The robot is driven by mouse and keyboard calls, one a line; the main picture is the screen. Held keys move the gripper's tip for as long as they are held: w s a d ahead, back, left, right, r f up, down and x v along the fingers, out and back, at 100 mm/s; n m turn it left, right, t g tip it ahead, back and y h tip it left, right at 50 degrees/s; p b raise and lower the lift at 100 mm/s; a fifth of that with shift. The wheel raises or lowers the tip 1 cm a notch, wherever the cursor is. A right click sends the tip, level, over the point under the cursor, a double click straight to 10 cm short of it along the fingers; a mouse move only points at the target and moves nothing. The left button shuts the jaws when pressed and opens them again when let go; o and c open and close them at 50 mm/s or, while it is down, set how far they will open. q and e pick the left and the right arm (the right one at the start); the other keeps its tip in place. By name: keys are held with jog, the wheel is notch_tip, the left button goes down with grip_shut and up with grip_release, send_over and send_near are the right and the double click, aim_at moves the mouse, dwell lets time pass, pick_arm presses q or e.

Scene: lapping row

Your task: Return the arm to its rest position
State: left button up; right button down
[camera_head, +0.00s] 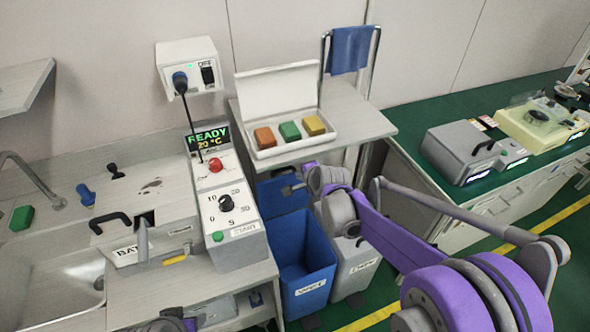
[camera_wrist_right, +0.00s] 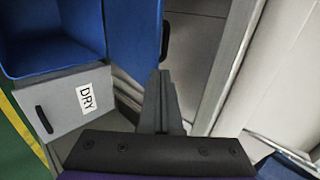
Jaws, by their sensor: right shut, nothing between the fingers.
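My right arm (camera_head: 385,235), purple and grey, reaches in from the lower right of the head view. Its right gripper (camera_head: 289,189) hangs over the back edge of the blue bin, in front of the small shelf. In the right wrist view the two dark fingers (camera_wrist_right: 161,100) are together with nothing between them. The gripper appears apart from the surfaces around it. My left gripper cannot be made out; only a small dark grey part shows at the bottom edge of the head view.
A blue bin (camera_head: 304,285) and a grey bin (camera_head: 355,270) stand below the gripper. The grey bin's label reads DRY in the wrist view (camera_wrist_right: 87,96). A shelf (camera_head: 365,115) holds an open white case (camera_head: 281,140) with coloured blocks. A control box (camera_head: 236,235) stands left, a green bench (camera_head: 460,115) right.

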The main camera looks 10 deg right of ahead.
jog(key=s+d+n+g+h+p, duration=0.1)
jog(key=s+n, duration=0.6)
jog(key=s, duration=1)
jog(key=s+d+r+n+g+h+p, duration=0.1)
jog(key=s+d+n+g, duration=0.2)
jog(key=s+n, duration=0.5)
jog(key=s, duration=0.9)
jog(key=shift+s+d+n, duration=0.3)
jog(key=shift+d, duration=0.05)
